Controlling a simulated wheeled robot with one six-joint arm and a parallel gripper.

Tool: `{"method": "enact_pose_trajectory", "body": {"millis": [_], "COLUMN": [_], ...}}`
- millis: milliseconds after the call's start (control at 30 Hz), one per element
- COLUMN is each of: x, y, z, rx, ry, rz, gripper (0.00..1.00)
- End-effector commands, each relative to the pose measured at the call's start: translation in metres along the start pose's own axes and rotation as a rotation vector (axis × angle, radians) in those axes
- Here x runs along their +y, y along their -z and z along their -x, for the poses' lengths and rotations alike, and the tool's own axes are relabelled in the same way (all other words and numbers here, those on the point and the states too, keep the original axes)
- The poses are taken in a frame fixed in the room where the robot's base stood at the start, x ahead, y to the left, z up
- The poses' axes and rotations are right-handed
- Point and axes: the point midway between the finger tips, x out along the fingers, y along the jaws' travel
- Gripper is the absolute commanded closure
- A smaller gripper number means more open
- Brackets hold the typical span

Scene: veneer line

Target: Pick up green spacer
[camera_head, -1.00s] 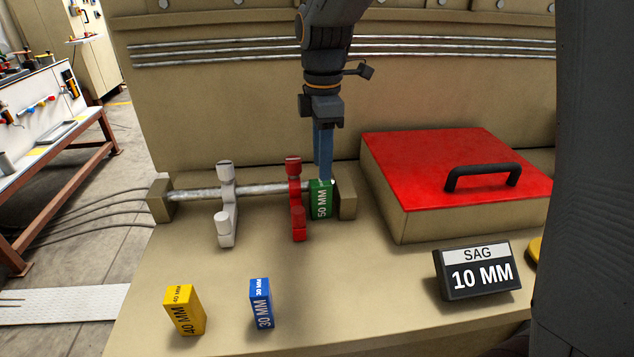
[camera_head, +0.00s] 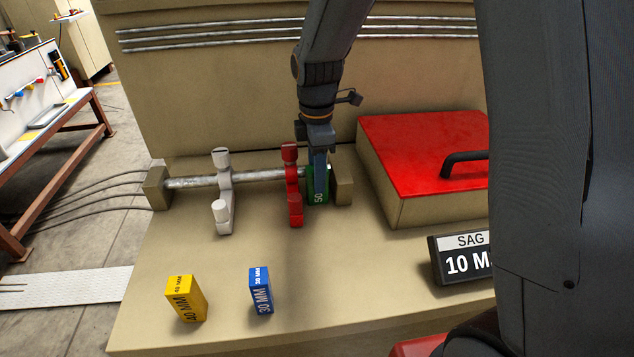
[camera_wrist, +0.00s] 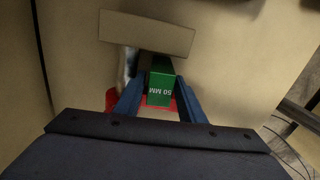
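The green spacer (camera_head: 318,190), marked 50 MM, stands on the bench between the red clamp (camera_head: 294,190) and the beige end block (camera_head: 343,190) of the rod. My gripper (camera_head: 319,165) is lowered over it from above, and its arm hides part of the spacer's top. In the wrist view the green spacer (camera_wrist: 160,85) lies between the two blue fingers of my gripper (camera_wrist: 160,95), one on each side. The fingers look spread around it. Contact with its sides is not clear, and I cannot tell if they grip it.
A white clamp (camera_head: 222,195) sits on the rod to the left. A yellow 40 MM block (camera_head: 186,300) and a blue 30 MM block (camera_head: 261,292) stand in front. A red-lidded box (camera_head: 420,150) and a SAG sign (camera_head: 460,262) are to the right.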

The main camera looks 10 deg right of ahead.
Motion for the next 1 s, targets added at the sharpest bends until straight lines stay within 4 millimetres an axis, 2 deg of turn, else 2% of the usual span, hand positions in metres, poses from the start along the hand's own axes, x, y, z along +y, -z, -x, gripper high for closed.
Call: {"method": "enact_pose_trajectory", "body": {"millis": [200, 500, 567, 733, 1000], "x": [-0.001, 0.0, 0.0, 0.0, 0.0], "y": [0.0, 0.0, 0.0, 0.0, 0.0], "z": [-0.025, -0.03, -0.03, -0.03, -0.029], "rx": [0.0, 0.0, 0.0, 0.0, 0.0], "ry": [0.002, -0.001, -0.001, -0.001, -0.002], "rz": [0.0, 0.0, 0.0, 0.0, 0.0], "gripper": [0.64, 0.64, 0.71, 0.99, 1.0]}}
